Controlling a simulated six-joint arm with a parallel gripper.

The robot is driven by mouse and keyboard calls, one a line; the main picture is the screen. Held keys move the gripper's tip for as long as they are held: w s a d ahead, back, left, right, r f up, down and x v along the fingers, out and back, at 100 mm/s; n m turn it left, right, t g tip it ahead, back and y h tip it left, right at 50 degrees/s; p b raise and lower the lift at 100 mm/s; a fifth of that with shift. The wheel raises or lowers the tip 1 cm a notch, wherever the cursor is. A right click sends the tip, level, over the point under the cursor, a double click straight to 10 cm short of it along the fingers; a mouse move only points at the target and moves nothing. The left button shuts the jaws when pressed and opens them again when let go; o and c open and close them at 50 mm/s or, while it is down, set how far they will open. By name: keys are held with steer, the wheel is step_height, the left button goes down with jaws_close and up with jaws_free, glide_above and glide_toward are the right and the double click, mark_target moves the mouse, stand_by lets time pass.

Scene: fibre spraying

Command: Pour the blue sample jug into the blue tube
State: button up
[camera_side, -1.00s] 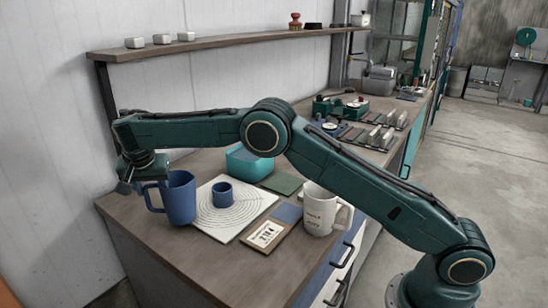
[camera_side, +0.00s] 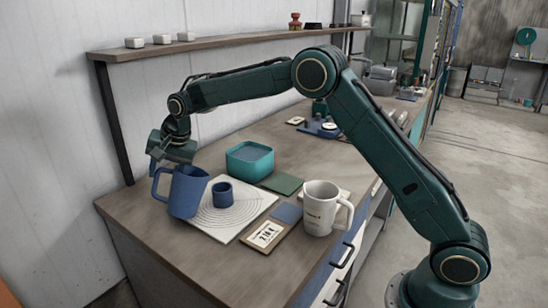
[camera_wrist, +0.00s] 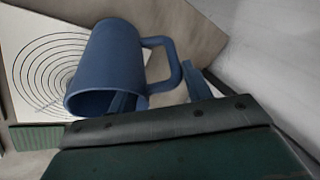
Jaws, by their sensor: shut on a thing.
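The blue sample jug (camera_side: 187,193) is in my gripper (camera_side: 168,160) at the left of the bench in the side view. It tilts to the right, its rim leaning toward the blue tube (camera_side: 222,195), its handle on the left. The tube is short and stands upright on a white board with rings (camera_side: 240,218). The jug's lower edge seems to overlap the board's left side; I cannot tell how high it is. In the wrist view the jug (camera_wrist: 108,62) shows its open mouth and handle close to my gripper (camera_wrist: 165,95). The tube is not visible there.
A teal square container (camera_side: 250,165) stands behind the board. A white mug (camera_side: 322,210) stands to the right, beside a label card (camera_side: 266,235) and blue and green flat squares. The bench's front left is clear. A shelf (camera_side: 230,52) runs along the wall above.

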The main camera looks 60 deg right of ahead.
mark_target(196, 173)
steer(key=shift+s+d+r+m+t+y, duration=0.1)
steer(key=shift+s+d+r+t+y, duration=0.05)
steer(key=shift+d+y, duration=0.35)
steer(key=shift+s+d+r+m+t+y, duration=0.1)
steer(key=shift+d+r+t+y, duration=0.1)
steer(key=shift+d+y, duration=0.2)
steer(key=shift+s+d+r+m+t+y, duration=0.1)
steer(key=shift+s+d+t+y, duration=0.05)
steer(key=shift+d+y, duration=0.35)
steer(key=shift+d, duration=0.2)
steer(key=shift+s+d+m+t+y, duration=0.15)
steer(key=shift+s+d+t+y, duration=0.1)
steer(key=shift+d+y, duration=0.4)
steer(key=shift+s+d+m+t+y, duration=0.2)
steer(key=shift+d+y, duration=0.25)
steer(key=shift+y, duration=0.4)
stand_by(0.8)
steer(key=shift+s+d+r+m+t+y, duration=0.15)
steer(key=shift+d+r+t+y, duration=0.25)
steer(key=shift+d+y, duration=0.25)
steer(key=shift+s+d+r+m+t+y, duration=0.1)
steer(key=shift+d+r+t+y, duration=0.25)
steer(key=shift+y, duration=0.4)
stand_by(2.7)
